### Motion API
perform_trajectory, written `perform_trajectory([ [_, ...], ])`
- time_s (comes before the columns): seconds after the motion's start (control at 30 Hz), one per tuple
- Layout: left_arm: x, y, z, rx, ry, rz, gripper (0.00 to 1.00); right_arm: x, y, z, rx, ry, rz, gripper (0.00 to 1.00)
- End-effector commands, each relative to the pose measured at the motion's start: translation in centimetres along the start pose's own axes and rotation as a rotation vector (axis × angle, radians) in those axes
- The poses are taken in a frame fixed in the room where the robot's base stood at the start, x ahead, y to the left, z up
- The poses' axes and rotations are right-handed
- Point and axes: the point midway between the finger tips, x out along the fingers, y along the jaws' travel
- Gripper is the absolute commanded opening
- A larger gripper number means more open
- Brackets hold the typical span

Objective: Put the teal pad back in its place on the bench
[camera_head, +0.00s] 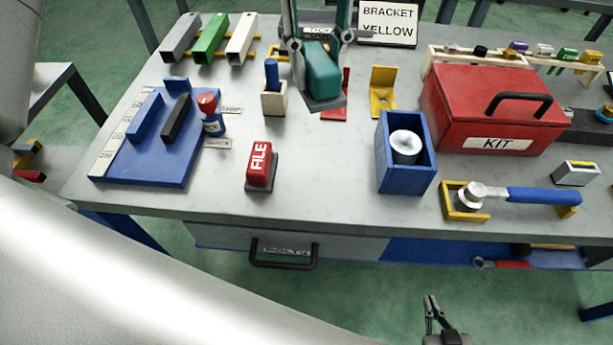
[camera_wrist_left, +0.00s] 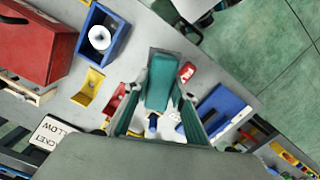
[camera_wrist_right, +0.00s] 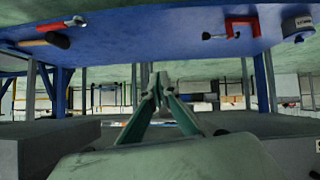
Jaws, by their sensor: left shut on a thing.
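The teal pad (camera_head: 322,72) is a block with a dark grey base. My left gripper (camera_head: 319,48) is shut on it and holds it over the back middle of the bench (camera_head: 310,165), near the blue-handled tool in its wooden block. In the left wrist view the teal pad (camera_wrist_left: 160,82) is between the fingers of my left gripper (camera_wrist_left: 162,95). A label behind the pad is partly hidden. My right gripper (camera_head: 431,305) is in front of the bench, below its top, with its fingertips together and empty; it also shows in the right wrist view (camera_wrist_right: 156,88).
The red KIT box (camera_head: 485,110) is right. A blue board (camera_head: 150,160) lies left. The bench between the FILE block and blue box is clear.

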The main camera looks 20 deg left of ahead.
Motion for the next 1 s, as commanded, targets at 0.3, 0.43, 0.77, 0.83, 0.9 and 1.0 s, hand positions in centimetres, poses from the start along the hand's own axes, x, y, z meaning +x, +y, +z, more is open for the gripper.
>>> perform_trajectory([
  [0.3,6.0,-0.1,-0.4,0.007,-0.007,-0.006,0.0,0.4,0.1,0.8,-0.007,-0.005,0.003,0.0],
  [0.43,9.1,-0.1,-0.6,0.007,-0.006,-0.006,0.0,0.6,0.1,1.0,-0.01,-0.006,0.004,0.0],
  [0.77,15.1,-0.1,-1.1,0.005,-0.003,-0.002,0.0,0.8,0.2,1.2,-0.016,-0.005,0.008,0.0],
  [0.83,15.5,0.0,-1.1,0.005,-0.001,-0.001,0.0,0.8,0.3,1.1,-0.016,-0.004,0.009,0.0],
  [0.9,15.8,0.0,-1.1,0.004,-0.001,-0.001,0.0,0.9,0.3,1.1,-0.017,-0.004,0.009,0.0],
  [1.0,16.6,-0.1,-1.2,0.004,-0.002,-0.002,0.0,0.9,0.3,1.2,-0.017,-0.005,0.009,0.0],
])
